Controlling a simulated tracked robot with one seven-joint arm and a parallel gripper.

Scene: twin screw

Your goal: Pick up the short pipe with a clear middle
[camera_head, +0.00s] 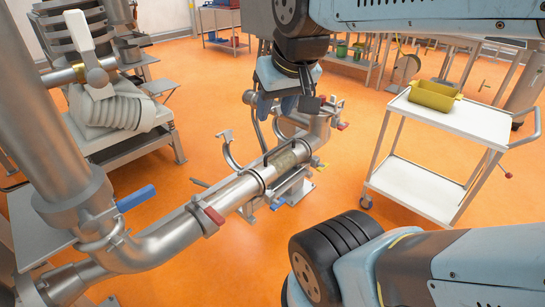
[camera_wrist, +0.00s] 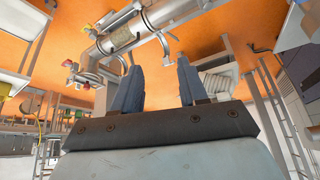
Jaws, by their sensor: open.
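The short pipe with a clear middle (camera_head: 284,161) sits in line with the long metal pipe in the middle of the head view. Its see-through, brownish middle also shows in the wrist view (camera_wrist: 121,38), at the top left. My gripper (camera_head: 276,112) is in the upper middle of the head view, above and beyond the short pipe. Its two blue fingers stand apart with nothing between them, as the wrist view (camera_wrist: 158,68) shows too. The gripper is clear of the pipe. An open curved clamp (camera_head: 229,151) stands beside the pipe on the left.
A white cart (camera_head: 460,122) with a yellow bin (camera_head: 432,95) stands at the right. Orange floor is open between the cart and the pipe.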

